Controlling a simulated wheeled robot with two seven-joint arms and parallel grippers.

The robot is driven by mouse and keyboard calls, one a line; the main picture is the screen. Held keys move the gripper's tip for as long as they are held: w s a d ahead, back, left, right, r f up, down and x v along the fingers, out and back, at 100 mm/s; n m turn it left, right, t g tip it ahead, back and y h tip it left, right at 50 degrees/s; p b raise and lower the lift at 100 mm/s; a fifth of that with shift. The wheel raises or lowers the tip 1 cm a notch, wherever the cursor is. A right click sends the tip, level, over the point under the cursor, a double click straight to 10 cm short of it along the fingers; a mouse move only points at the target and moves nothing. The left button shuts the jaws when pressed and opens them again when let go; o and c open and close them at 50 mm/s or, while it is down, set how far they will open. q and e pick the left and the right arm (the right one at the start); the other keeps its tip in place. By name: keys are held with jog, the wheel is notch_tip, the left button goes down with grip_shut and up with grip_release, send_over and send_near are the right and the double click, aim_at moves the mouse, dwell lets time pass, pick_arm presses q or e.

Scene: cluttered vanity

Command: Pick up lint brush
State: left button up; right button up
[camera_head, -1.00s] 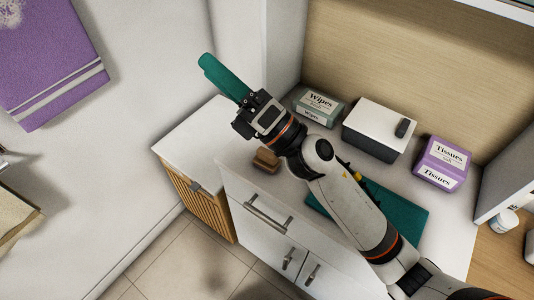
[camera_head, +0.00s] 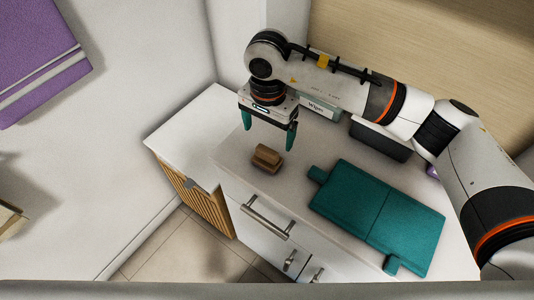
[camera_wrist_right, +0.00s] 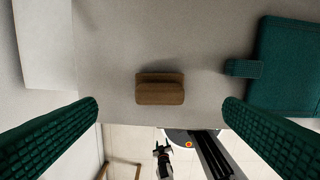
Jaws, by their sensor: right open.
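The lint brush, a small brown wooden-looking block (camera_head: 266,158), lies on the white countertop near its front edge. In the right wrist view the brush (camera_wrist_right: 160,89) sits midway across the picture, between the two green fingers and farther off than their tips. My right gripper (camera_head: 268,136) points down above the counter, just behind the brush in the head view, its fingers apart and empty. In the wrist view the right gripper (camera_wrist_right: 164,110) is wide open and does not touch the brush.
A teal folder-like case (camera_head: 375,212) lies on the counter to the right of the brush. A wipes box (camera_head: 320,108) and a dark-sided box (camera_head: 380,142) stand behind, partly hidden by my arm. A lower white cabinet top (camera_head: 192,135) is at left.

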aim_at(267, 150)
notch_tip(267, 150, down, 4)
jog(key=shift+r+p, duration=0.2)
jog(key=shift+p, duration=0.2)
jog(key=shift+s+a+f+p, duration=0.1)
jog(key=shift+f+p, duration=0.3)
jog(key=shift+f, duration=0.15)
notch_tip(267, 150, down, 4)
jog(key=shift+s+r+p, duration=0.1)
jog(key=shift+r+p, duration=0.1)
jog(key=shift+p, duration=0.5)
jog(key=shift+f, duration=0.4)
jog(key=shift+c, duration=0.5)
jog(key=c, duration=1)
